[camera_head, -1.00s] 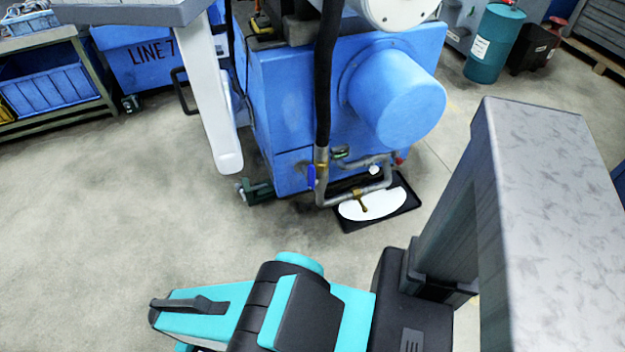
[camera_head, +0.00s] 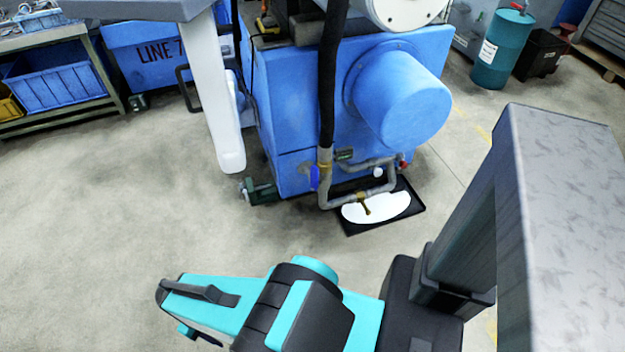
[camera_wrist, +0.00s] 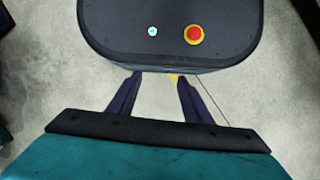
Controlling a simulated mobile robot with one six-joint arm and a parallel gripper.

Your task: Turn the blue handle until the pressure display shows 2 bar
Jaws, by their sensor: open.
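The blue handle (camera_head: 314,178) is a small lever on the grey pipework low at the front of the blue machine (camera_head: 290,130). It hangs beside the lower end of the black hose and looks roughly upright. A small dark green-edged box (camera_head: 344,155) sits on the machine beside the pipe; I cannot tell if it is the pressure display, and no reading is legible. My gripper (camera_wrist: 158,95) shows in the wrist view as two dark fingers, apart and with nothing between them but floor behind. It is well away from the handle, which is outside the wrist view.
A black tray (camera_head: 413,208) with a white puddle-like patch lies under the pipe and a brass tap. A white upright arm (camera_head: 220,110) hangs left of the machine. A teal drum (camera_head: 503,50) stands at back right.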

